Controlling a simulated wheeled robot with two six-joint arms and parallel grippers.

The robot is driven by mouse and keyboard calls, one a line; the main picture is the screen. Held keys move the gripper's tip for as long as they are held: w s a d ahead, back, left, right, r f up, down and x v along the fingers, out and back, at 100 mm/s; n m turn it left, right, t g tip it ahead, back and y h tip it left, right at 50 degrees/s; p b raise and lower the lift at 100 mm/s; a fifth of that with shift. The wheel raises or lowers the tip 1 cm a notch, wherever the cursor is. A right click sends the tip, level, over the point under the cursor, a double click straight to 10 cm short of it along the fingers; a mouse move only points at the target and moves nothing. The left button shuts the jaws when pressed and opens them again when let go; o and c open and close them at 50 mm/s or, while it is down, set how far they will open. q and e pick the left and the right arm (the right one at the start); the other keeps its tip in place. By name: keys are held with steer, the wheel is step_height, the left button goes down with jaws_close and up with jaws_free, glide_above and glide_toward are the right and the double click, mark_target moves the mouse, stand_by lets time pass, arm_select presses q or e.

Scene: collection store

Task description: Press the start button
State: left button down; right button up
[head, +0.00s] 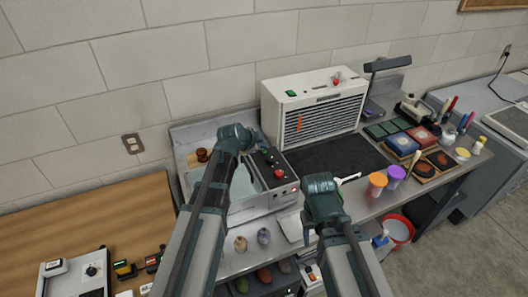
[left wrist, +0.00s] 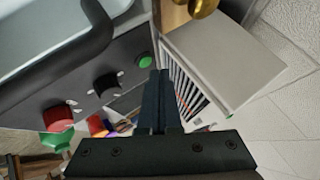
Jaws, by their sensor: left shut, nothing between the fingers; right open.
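The grey machine (head: 262,205) with a glassy lid stands on the metal bench. Its dark control panel carries a green button (head: 264,151), a black knob (head: 270,162) and a red button (head: 279,173). In the left wrist view the green button (left wrist: 145,61) sits near the panel's end, with the black knob (left wrist: 107,84) and red button (left wrist: 58,118) further left. My left gripper (left wrist: 159,74) is shut and empty, its tips close beside the green button; I cannot tell if they touch. It also shows in the head view (head: 252,136). My right gripper (head: 345,180) is open, right of the machine.
A white louvred box (head: 315,107) stands behind the panel. A dark mat (head: 325,155) lies in front of it. Orange and purple cups (head: 377,184) and colour pads (head: 402,145) stand to the right. A wooden table (head: 90,225) is at the left.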

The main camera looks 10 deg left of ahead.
mark_target(262, 154)
arm_select(q)
steer(key=shift+f, duration=0.1)
steer(key=shift+f+b, duration=0.3)
steer(key=shift+b, duration=0.1)
steer(key=shift+f+b, duration=0.4)
stand_by(0.5)
steer(key=shift+r, duration=0.15)
steer(key=shift+r+p, duration=0.7)
steer(key=shift+p, duration=0.1)
step_height(262, 154, up, 5)
steer(key=p, duration=0.5)
stand_by(0.3)
